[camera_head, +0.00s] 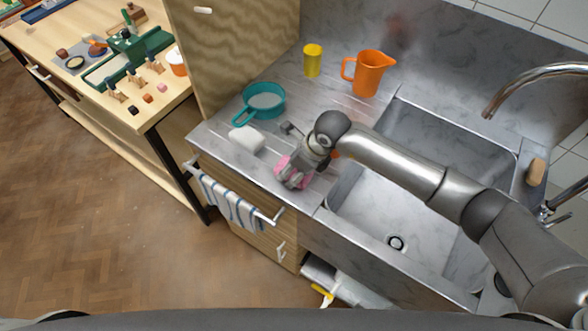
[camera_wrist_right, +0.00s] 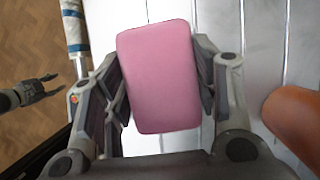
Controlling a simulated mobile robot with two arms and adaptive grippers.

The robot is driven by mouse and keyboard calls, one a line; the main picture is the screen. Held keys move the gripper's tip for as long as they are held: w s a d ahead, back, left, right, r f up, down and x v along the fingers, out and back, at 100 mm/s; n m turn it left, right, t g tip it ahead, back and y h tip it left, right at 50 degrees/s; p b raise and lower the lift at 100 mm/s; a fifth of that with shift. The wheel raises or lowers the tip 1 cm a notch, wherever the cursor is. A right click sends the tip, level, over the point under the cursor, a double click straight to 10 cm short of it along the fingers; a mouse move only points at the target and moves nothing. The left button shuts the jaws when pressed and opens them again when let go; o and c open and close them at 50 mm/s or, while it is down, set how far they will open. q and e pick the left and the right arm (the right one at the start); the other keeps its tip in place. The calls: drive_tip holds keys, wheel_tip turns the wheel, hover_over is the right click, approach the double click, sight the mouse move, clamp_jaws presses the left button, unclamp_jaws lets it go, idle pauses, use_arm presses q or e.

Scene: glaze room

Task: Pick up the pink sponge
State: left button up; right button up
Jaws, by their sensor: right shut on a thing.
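The pink sponge (camera_wrist_right: 160,78) is a rounded block between the two fingers of my right gripper (camera_wrist_right: 161,95) in the wrist view. The fingers press on its left and right sides. In the head view my right gripper (camera_head: 290,177) is low over the front of the steel counter, left of the sink, with the pink sponge (camera_head: 283,166) partly hidden under it. I cannot tell whether the sponge touches the counter. My left gripper (camera_wrist_right: 47,87) shows small at the left of the wrist view, over the floor, with its fingers apart and empty.
A white block (camera_head: 246,139) and a teal strainer (camera_head: 264,99) lie left of the gripper. A yellow cup (camera_head: 313,61) and an orange jug (camera_head: 368,74) stand behind. An orange thing (camera_wrist_right: 294,118) is close on the right. A striped towel (camera_head: 228,200) hangs in front.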

drive_tip(key=shift+s+d+f, duration=0.1)
drive_tip(key=shift+d+f, duration=0.05)
drive_tip(key=shift+f, duration=0.1)
drive_tip(key=shift+r+p, duration=0.15)
drive_tip(key=shift+p, duration=0.2)
drive_tip(key=shift+r, duration=0.15)
wheel_tip(320, 180, up, 3)
drive_tip(key=shift+f+b, duration=0.1)
drive_tip(key=shift+b, duration=0.4)
drive_tip(key=s+r, duration=0.1)
drive_tip(key=r, duration=0.1)
drive_tip(key=s+d+r+b, duration=0.1)
drive_tip(key=s+r+b, duration=0.1)
drive_tip(key=s+r, duration=0.1)
drive_tip(key=shift+d+r, duration=0.3)
drive_tip(key=shift+d, duration=0.1)
drive_tip(key=shift+s+d+r+b, duration=0.55)
drive_tip(key=shift+s+d+r, duration=0.15)
drive_tip(key=shift+s, duration=0.7)
drive_tip(key=shift+s+d+r+b, duration=0.55)
drive_tip(key=shift+s+r, duration=0.3)
drive_tip(key=shift+s, duration=0.6)
drive_tip(key=shift+s+d+r+b, duration=0.55)
drive_tip(key=shift+s+d+r, duration=0.15)
drive_tip(key=shift+s, duration=0.7)
drive_tip(key=shift+o, duration=0.3)
